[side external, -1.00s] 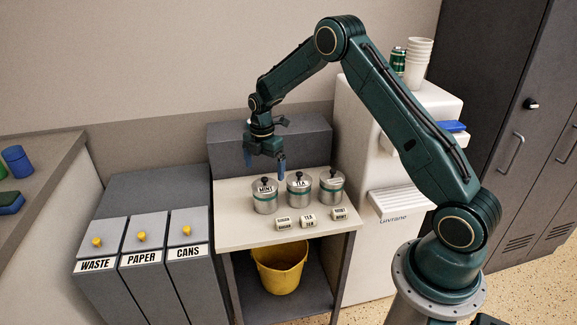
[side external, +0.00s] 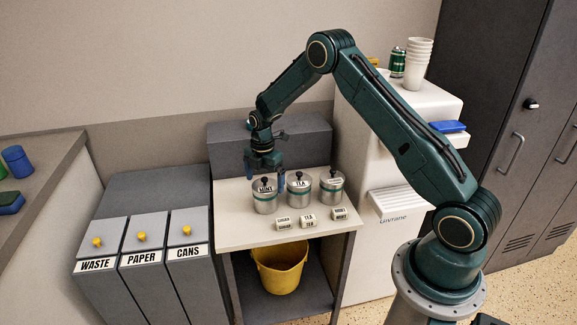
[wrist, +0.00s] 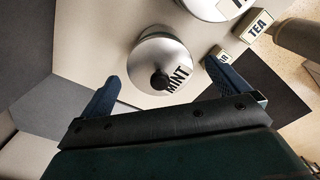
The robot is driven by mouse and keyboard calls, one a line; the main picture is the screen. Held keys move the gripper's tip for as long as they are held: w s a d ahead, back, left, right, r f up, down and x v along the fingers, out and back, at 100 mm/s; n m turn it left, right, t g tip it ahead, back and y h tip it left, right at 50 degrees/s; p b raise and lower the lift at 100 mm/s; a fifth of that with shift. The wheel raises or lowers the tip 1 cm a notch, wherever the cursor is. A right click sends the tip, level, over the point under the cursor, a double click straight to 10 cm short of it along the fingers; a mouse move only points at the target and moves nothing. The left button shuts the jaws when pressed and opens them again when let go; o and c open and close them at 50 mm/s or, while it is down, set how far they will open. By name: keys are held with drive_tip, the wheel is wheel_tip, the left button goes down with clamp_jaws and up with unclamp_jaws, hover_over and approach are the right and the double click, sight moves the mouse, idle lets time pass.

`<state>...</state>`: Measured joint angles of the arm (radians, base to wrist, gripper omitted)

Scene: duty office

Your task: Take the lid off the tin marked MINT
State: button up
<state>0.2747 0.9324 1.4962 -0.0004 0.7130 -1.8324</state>
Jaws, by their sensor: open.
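The tin marked MINT (side external: 265,203) stands upright on the small table, leftmost of three silver tins, with its lid (side external: 264,186) on. The lid has a black knob, which shows in the wrist view (wrist: 160,80) with the MINT label beside it. My gripper (side external: 266,177) is open and empty, just above and around the back of the MINT lid in the side external view. In the wrist view its blue fingers (wrist: 163,85) stand left and right of the lid, apart from it. Whether the fingertips are level with the knob is hard to tell.
The TEA tin (side external: 299,193) and a third tin (side external: 331,188) stand close to the right. Small label blocks (side external: 308,221) lie in front on the table (side external: 235,225). A grey raised box (side external: 300,148) stands behind. A yellow bucket (side external: 280,272) is below.

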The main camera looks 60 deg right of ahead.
sight(264, 178)
drive_tip(key=c, duration=1.1)
drive_tip(key=shift+o, duration=0.2)
drive_tip(key=shift+r, duration=0.1)
wheel_tip(264, 178, up, 20)
idle(0.4)
